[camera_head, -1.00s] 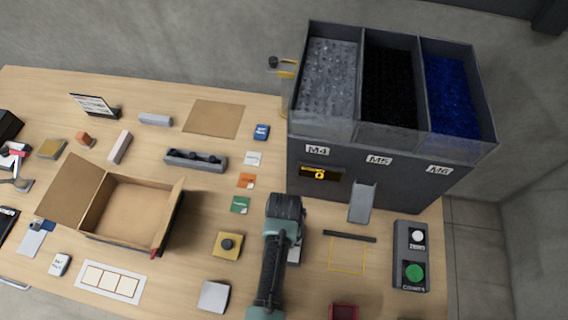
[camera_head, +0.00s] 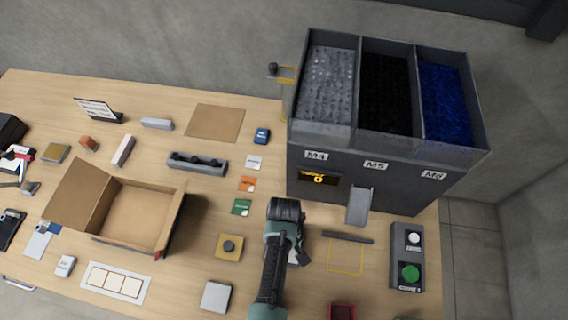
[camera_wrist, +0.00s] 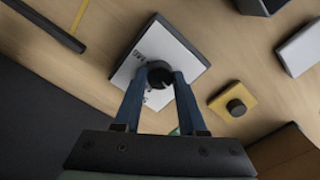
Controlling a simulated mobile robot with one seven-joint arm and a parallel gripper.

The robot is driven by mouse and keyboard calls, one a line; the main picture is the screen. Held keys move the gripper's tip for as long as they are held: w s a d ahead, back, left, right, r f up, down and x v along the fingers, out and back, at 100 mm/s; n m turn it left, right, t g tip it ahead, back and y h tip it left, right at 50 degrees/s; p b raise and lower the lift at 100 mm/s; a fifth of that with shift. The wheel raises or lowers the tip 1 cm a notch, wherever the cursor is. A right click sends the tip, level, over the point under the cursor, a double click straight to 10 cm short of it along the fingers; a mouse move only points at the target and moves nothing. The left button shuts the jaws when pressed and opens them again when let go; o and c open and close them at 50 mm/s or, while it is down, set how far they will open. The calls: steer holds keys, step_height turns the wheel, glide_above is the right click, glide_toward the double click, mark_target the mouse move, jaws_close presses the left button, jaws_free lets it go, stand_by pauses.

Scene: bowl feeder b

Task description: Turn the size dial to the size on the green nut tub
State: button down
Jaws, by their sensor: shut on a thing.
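The size dial is a black knob (camera_wrist: 159,68) on a white-faced plate (camera_wrist: 184,55) with dark print that is too small to read here. My gripper (camera_wrist: 160,78) is shut on the knob, one blue finger on each side, in the wrist view. In the head view my gripper (camera_head: 286,212) stands over the dial and hides most of it. A small green card or packet (camera_head: 241,207) with white marks lies to the left of my gripper; its print cannot be read. I cannot make out a green tub for certain.
A dark feeder (camera_head: 350,165) with bins marked M4, M5 and a blurred third label stands at the back right. A yellow block with a black knob (camera_head: 229,247) is left of my gripper. A button box (camera_head: 407,255) stands right; an open carton (camera_head: 130,215) stands left.

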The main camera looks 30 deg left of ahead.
steer(key=shift+n, duration=0.9)
steer(key=shift+c, duration=2.4)
jaws_free()
steer(key=shift+r, duration=0.1)
step_height(320, 180, up, 13)
